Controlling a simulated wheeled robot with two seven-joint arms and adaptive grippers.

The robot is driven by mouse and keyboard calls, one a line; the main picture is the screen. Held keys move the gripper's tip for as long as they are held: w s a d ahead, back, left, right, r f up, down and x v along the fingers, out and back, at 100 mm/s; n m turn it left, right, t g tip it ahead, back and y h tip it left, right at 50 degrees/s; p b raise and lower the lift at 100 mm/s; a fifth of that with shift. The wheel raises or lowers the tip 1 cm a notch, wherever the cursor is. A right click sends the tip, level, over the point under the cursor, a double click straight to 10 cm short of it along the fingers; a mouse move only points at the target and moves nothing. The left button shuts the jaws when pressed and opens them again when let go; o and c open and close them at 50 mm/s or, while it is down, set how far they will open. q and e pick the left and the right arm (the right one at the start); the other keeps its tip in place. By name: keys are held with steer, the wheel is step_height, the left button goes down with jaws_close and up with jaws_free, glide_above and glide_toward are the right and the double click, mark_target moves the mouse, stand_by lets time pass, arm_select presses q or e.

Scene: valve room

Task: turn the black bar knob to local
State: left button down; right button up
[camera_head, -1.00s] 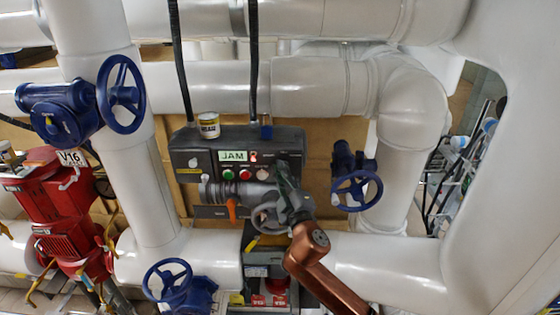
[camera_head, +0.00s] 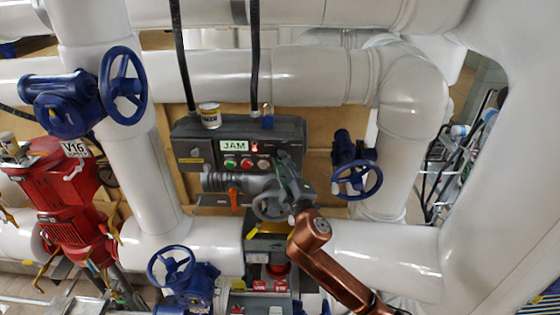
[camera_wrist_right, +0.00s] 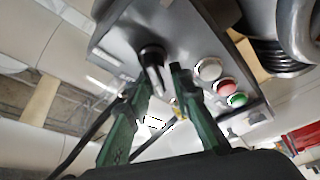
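The grey control box (camera_head: 190,134) has a lit display reading JAM (camera_head: 233,146) and a red light (camera_head: 254,146). The black bar knob (camera_wrist_right: 152,58) stands on its face in the right wrist view. In the head view my right gripper (camera_head: 283,163) covers that part of the box. In the wrist view the green fingers of my right gripper (camera_wrist_right: 162,75) are apart, with the knob near and between their tips. A gap shows on the right side; contact on the left is unclear. The knob's label is not readable. My left gripper is out of view.
White (camera_wrist_right: 209,69), red (camera_wrist_right: 226,87) and green (camera_wrist_right: 237,100) buttons sit close beside the right finger. A can (camera_head: 210,116) and blue padlock (camera_head: 267,117) are on the box top. A grey handwheel (camera_head: 269,207) is below; a blue handwheel (camera_head: 357,180) is right.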

steer(key=shift+o, duration=0.3)
steer(key=shift+w+d, duration=0.2)
steer(key=shift+s, duration=0.2)
steer(key=v, duration=1.1)
steer(key=shift+s, duration=0.4)
